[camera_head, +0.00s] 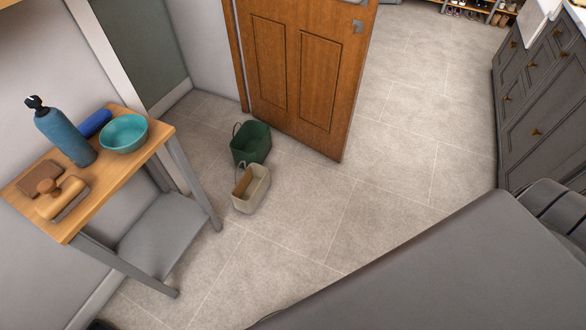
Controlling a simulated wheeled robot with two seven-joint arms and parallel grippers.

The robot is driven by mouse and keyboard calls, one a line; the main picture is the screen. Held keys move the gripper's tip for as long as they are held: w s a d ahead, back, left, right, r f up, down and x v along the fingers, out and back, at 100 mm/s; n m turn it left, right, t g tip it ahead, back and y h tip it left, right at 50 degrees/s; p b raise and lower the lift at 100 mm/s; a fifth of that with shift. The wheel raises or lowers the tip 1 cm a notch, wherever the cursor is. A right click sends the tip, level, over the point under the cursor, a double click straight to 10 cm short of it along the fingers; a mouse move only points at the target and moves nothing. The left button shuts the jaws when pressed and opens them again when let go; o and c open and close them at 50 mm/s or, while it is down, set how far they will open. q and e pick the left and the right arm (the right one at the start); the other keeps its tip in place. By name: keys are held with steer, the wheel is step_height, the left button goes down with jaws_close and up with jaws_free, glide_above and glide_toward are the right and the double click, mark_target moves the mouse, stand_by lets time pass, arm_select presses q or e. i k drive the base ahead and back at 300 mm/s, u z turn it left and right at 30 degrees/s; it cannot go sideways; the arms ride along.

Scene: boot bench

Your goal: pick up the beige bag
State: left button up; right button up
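The beige bag (252,192) stands upright on the tiled floor, left of the picture's middle, with its open top and a handle showing. A dark green bag (251,143) stands just behind it, close to it or touching; I cannot tell which. Neither of my grippers shows in the head view, and nothing is seen holding the beige bag.
A small wooden-topped table (97,183) stands left of the bags, bearing a blue bottle (66,135), a teal bowl (124,134) and brushes. An open wooden door (304,70) is behind the bags. Grey drawers (545,95) stand at right. Floor right of the bags is clear.

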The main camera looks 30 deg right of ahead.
mark_target(247, 193)
steer(key=z, duration=1.35)
steer(key=i, duration=2.45)
steer(key=u, duration=2.15)
